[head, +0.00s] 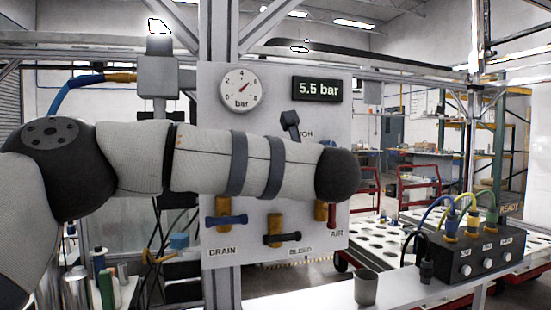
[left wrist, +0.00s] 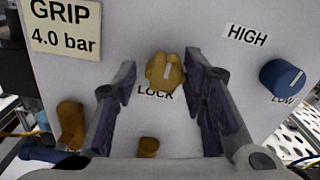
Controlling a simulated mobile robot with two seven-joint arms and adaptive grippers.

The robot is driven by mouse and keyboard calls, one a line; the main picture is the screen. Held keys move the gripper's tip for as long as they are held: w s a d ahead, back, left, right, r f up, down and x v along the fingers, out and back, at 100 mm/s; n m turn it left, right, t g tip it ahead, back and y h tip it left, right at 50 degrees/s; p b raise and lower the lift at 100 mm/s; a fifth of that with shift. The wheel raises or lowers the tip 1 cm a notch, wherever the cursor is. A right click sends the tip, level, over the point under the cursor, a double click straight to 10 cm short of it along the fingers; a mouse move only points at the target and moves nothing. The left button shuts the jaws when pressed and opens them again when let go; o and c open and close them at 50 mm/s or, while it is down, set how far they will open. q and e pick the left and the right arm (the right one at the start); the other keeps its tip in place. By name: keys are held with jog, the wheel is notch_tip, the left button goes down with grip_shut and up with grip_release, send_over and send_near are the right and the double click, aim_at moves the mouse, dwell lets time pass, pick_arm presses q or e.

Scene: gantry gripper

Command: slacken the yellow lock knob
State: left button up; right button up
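The yellow lock knob (left wrist: 165,76) shows in the left wrist view on the pale panel, above the LOCK label, with a light mark line on its face. My left gripper (left wrist: 160,67) is open, one finger on each side of the knob. The right finger looks close to the knob or touching it, and a gap shows at the left finger. In the head view my left arm crosses the panel (head: 275,80), and I cannot see the knob or the gripper there. My right gripper is in neither view.
The head view shows a gauge (head: 240,89), DRAIN (head: 226,220) and BLEED (head: 281,239) valves, a cup (head: 366,288) and a cabled box (head: 478,255).

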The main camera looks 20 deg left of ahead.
pick_arm(q)
jog(key=shift+s+d+r, duration=0.1)
jog(key=shift+d+r, duration=0.1)
jog(key=shift+r, duration=0.25)
jog(key=v, duration=1.1)
jog(key=shift+s+d+f, duration=0.2)
jog(key=shift+s+f, duration=0.15)
jog(key=shift+f, duration=0.05)
